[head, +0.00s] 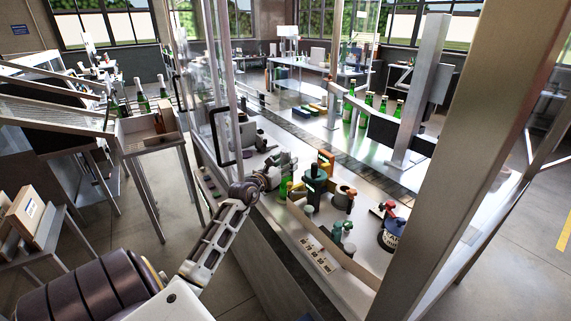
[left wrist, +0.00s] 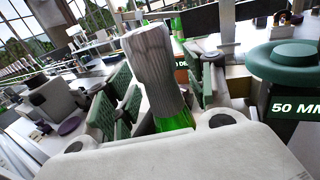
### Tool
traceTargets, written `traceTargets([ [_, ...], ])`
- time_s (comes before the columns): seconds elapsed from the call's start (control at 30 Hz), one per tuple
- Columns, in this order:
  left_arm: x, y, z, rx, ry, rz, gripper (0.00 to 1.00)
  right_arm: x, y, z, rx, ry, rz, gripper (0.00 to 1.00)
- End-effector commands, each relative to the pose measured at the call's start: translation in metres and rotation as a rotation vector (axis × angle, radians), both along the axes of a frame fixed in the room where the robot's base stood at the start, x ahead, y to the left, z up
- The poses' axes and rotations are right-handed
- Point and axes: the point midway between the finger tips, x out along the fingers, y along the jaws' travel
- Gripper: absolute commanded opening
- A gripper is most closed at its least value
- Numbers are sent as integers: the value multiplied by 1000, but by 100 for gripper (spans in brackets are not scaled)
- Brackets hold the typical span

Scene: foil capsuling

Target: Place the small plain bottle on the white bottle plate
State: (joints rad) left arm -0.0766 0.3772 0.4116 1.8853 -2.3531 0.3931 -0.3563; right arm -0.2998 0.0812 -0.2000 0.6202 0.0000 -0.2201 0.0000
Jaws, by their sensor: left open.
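A green bottle with a grey, wrinkled sleeve over its neck (left wrist: 155,65) stands between the open fingers of my left gripper (left wrist: 163,90) in the left wrist view. Green pads line the fingers on both sides, with a gap showing at the left. The bottle's base is hidden behind the gripper's palm. In the head view my left gripper (head: 278,176) is over the near left part of the bench, and a bit of green glass (head: 284,189) shows beside it. I cannot pick out the white bottle plate with certainty. My right gripper is not in view.
A dark green disc (left wrist: 285,62) stands close on the right, above a "50 MM" label. Dark green and orange fixtures (head: 318,178) crowd the bench right of my gripper. Several green bottles (head: 367,108) stand farther back. A glass panel and metal posts (head: 435,130) frame the bench.

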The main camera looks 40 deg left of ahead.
Motion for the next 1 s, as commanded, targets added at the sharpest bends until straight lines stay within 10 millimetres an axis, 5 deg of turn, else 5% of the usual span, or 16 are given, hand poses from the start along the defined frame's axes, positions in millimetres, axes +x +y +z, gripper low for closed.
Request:
traceTargets([
  [1.0, -94, -11, -2, -1, 1, 1, 54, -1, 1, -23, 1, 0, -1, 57],
])
